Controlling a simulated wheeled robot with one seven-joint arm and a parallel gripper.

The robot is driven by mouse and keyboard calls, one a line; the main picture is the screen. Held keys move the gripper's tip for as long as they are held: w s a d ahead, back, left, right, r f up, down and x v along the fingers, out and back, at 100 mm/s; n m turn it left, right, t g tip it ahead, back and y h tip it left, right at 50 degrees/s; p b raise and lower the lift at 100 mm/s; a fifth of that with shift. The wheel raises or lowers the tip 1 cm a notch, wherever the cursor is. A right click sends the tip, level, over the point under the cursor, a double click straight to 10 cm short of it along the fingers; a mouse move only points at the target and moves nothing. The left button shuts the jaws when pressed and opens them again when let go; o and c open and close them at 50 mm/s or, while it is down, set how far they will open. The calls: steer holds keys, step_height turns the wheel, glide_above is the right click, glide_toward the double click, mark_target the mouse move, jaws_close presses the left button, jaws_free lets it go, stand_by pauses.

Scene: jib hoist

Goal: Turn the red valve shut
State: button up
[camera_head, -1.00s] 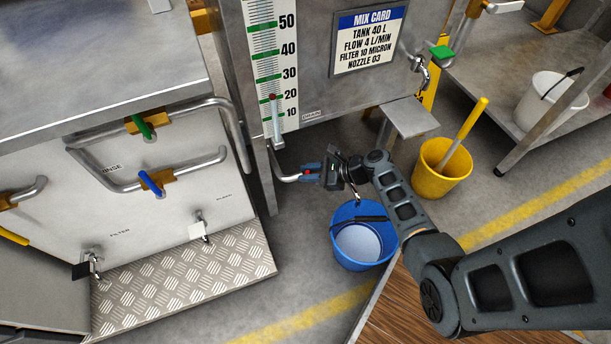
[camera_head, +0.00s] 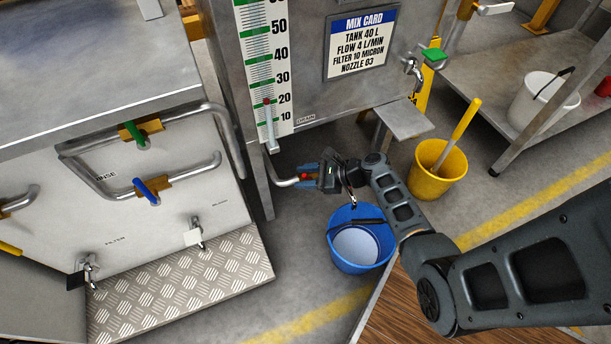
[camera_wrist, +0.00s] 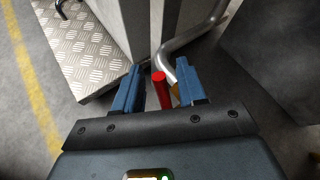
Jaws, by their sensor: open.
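The red valve handle (camera_head: 304,176) sits on a bent steel drain pipe (camera_head: 284,182) below the tank. In the wrist view the red handle (camera_wrist: 162,90) stands between the two blue fingers, with gaps on both sides. My gripper (camera_head: 307,175) is open around it and holds nothing. The gripper also shows in the wrist view (camera_wrist: 157,86). The valve body is mostly hidden behind the fingers and handle.
A blue bucket (camera_head: 342,263) stands on the floor below my wrist. A yellow bucket (camera_head: 421,186) is to its right. The steel tank (camera_head: 312,75) with a level gauge (camera_head: 265,60) rises above. A rack with blue (camera_head: 146,190) and green (camera_head: 135,134) handles stands left.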

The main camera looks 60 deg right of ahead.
steer(key=p+v, duration=0.2)
steer(key=v, duration=0.6)
steer(key=shift+p, duration=0.4)
steer(key=shift+c, duration=0.3)
